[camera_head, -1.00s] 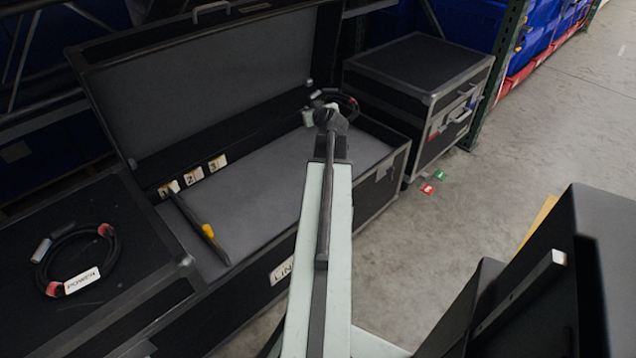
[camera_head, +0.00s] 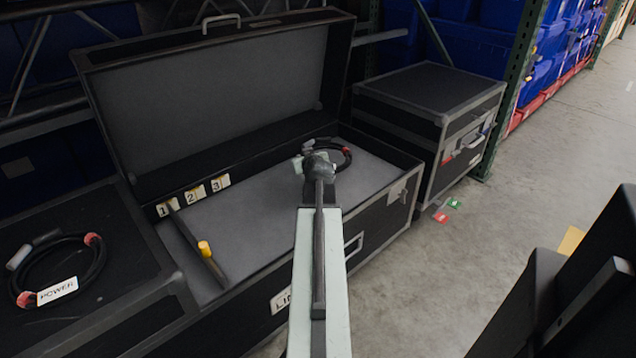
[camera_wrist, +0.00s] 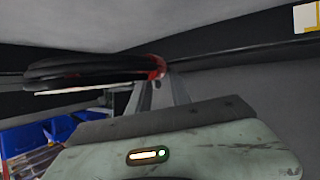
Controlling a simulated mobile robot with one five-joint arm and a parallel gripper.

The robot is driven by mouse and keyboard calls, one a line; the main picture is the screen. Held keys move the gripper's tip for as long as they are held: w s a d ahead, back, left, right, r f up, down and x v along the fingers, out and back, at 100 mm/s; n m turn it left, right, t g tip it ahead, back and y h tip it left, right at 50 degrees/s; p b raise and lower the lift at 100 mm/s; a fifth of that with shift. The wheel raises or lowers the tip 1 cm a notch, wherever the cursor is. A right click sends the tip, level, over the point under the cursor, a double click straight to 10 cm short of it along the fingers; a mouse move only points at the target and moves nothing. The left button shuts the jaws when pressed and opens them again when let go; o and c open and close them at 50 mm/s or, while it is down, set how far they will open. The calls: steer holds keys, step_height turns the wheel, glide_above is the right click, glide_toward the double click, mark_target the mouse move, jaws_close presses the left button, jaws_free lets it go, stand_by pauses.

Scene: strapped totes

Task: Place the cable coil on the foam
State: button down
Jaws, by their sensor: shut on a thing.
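A black cable coil with red bands (camera_head: 345,157) is in my gripper (camera_head: 321,157), over the right part of the open case. My gripper is shut on the coil's edge; the wrist view shows the black loops (camera_wrist: 85,68) reaching left from the fingers (camera_wrist: 160,92). The grey foam (camera_head: 258,207) lines the floor of the open case. My arm covers part of the foam and of the coil. I cannot tell whether the coil touches the foam. A second black coil tagged POWER (camera_head: 98,262) lies on a closed black case at the left.
The open case's lid (camera_head: 215,95) stands up behind the foam. A divider with a yellow knob (camera_head: 204,247) crosses the foam at left, near number cards (camera_head: 194,194). A closed flight case (camera_head: 435,88) stands at right. Floor at right is mostly clear.

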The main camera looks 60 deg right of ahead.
step_height(320, 180, down, 10)
steer(key=b, duration=0.8)
steer(key=shift+r, duration=0.4)
steer(key=shift+f, duration=0.15)
steer(key=c, duration=1.2)
jaws_free()
